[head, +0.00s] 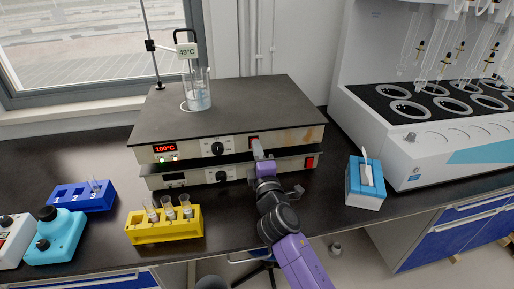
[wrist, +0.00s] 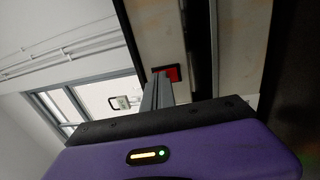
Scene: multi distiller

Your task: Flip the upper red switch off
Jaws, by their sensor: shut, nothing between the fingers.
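Two hot plates are stacked on the dark bench. The upper hot plate (head: 235,105) shows a lit red "100°C" display (head: 165,148) and a black knob (head: 217,148). Its red switch (head: 253,138) is at the right of its front, partly hidden by my gripper in the head view. The lower hot plate (head: 190,178) has its own red switch (head: 310,162). My gripper (head: 258,150) is shut and empty, its tip at or very near the upper switch. In the wrist view the fingers (wrist: 158,90) reach up just beside a red switch (wrist: 172,73); contact cannot be told.
A beaker (head: 199,95) with a probe and a "49°C" display (head: 187,51) stands on the upper plate. A yellow tube rack (head: 165,232), a blue rack (head: 72,200) and a tissue box (head: 365,190) sit on the bench. A white multi-well apparatus (head: 420,165) stands right.

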